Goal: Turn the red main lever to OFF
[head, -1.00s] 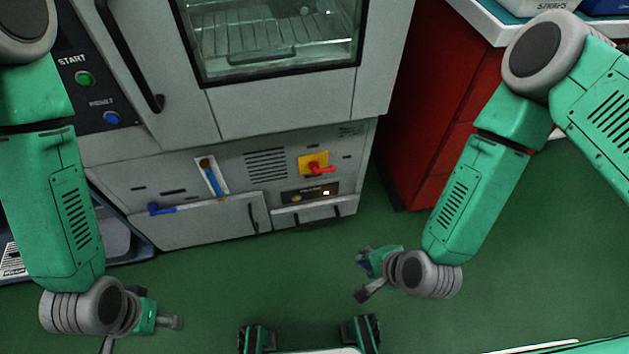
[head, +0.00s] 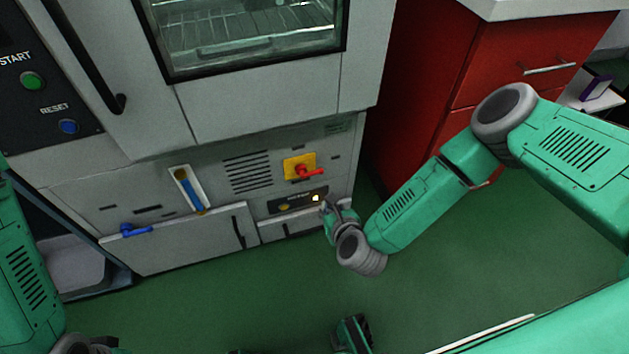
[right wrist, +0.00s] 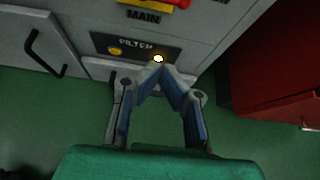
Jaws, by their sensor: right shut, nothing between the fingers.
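The red main lever (head: 309,172) sits on a yellow plate (head: 295,160) low on the grey oven's front. Its handle points right and slightly down in the head view. In the right wrist view the red lever (right wrist: 183,4) shows only in part at the top edge, above the MAIN label. My right gripper (head: 327,203) is below and to the right of the lever, in front of the FILTER panel (head: 297,201), apart from the lever. In the right wrist view its fingertips (right wrist: 160,68) meet with nothing between them. My left gripper is not clearly visible; only part of its arm shows at the left.
A blue handle (head: 136,230) and a blue valve lever (head: 190,190) are left of the vents. Black door handles (head: 238,232) stick out below. A red cabinet (head: 430,95) stands to the right. The green floor ahead is clear.

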